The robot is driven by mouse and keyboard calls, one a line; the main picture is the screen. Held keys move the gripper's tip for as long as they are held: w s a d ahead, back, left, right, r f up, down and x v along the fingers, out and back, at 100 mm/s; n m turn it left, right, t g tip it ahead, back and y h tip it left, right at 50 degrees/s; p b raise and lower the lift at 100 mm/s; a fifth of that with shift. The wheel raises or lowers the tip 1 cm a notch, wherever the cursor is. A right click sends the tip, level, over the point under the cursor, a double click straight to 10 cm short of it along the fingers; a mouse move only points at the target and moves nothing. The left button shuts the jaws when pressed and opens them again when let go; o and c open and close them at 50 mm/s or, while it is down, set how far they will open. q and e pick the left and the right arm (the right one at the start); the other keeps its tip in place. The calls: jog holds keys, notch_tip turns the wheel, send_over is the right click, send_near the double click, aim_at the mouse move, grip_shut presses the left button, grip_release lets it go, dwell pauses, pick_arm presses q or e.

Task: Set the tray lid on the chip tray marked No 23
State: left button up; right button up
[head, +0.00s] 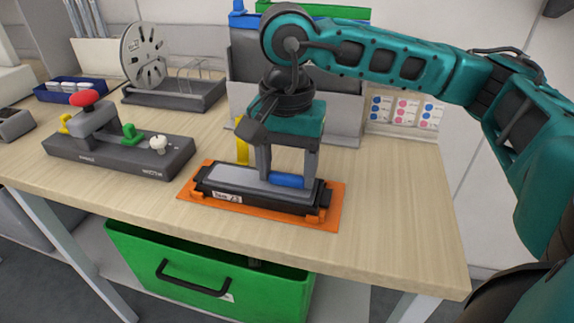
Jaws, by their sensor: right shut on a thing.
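The chip tray (270,203) is black and long, with a white label reading No 23 or similar on its front, and lies on an orange mat (334,213). The tray lid (228,178) is a flat grey plate with a blue grip (288,181). It lies level along the top of the tray; I cannot tell whether it is fully seated. My right gripper (288,170) points down from above, its fingers on either side of the blue grip and shut on it. My left gripper is not in view.
A grey fixture with a red knob (82,98) stands to the left on the wooden bench (400,210). A reel (145,55) on a stand and a grey bin (343,105) are behind. A green drawer (200,270) is below. The bench's right side is clear.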

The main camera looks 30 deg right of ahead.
jog(key=o, duration=1.1)
jog(key=shift+r+p, duration=1.85)
jog(key=shift+r, duration=1.2)
